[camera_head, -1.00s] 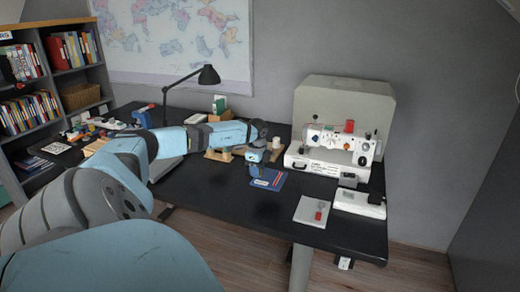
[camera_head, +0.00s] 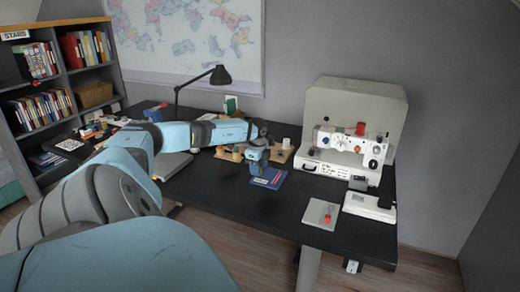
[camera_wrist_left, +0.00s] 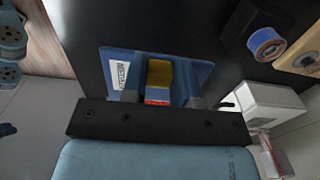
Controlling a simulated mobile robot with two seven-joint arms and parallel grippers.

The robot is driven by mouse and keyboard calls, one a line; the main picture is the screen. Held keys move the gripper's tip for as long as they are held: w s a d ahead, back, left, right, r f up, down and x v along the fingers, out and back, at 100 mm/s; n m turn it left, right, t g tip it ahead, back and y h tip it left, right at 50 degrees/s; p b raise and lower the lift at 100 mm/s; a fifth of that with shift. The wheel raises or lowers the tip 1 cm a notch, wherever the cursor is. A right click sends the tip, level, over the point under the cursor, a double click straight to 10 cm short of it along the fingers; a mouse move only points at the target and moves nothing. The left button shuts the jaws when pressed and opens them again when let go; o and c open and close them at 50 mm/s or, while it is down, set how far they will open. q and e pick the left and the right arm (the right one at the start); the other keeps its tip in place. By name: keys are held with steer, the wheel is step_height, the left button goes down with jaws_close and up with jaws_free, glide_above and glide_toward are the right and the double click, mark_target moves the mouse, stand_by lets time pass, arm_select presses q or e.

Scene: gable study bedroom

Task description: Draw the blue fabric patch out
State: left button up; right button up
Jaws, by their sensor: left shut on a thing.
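A flat dark blue piece with a white label lies on the black desk (camera_head: 240,213); it also shows in the left wrist view (camera_wrist_left: 204,72). In the left wrist view my left gripper (camera_wrist_left: 160,92) is shut on a small upright piece between the fingertips. A yellow face (camera_wrist_left: 159,72), a thin blue band (camera_wrist_left: 157,94) and a red edge (camera_wrist_left: 157,103) show there. The blue band looks like the blue fabric patch; the fingers hide most of it. My right gripper is out of view.
A white sewing machine (camera_head: 350,147) stands at the right, with a white pedal-like device (camera_head: 370,206) and a grey pad (camera_head: 318,212) before it. A wooden rack with spools (camera_head: 282,153) stands behind my left gripper. The front desk middle is clear.

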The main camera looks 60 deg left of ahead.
arm_select(q)
steer(key=shift+s+a, duration=0.8)
steer(key=shift+a, duration=0.2)
steer(key=shift+s+a, duration=0.75)
steer(key=shift+a, duration=0.25)
steer(key=shift+r+p, duration=0.15)
steer(key=shift+p, duration=0.15)
step_height(320, 180, up, 6)
steer(key=p, duration=0.4)
steer(key=shift+d, duration=0.1)
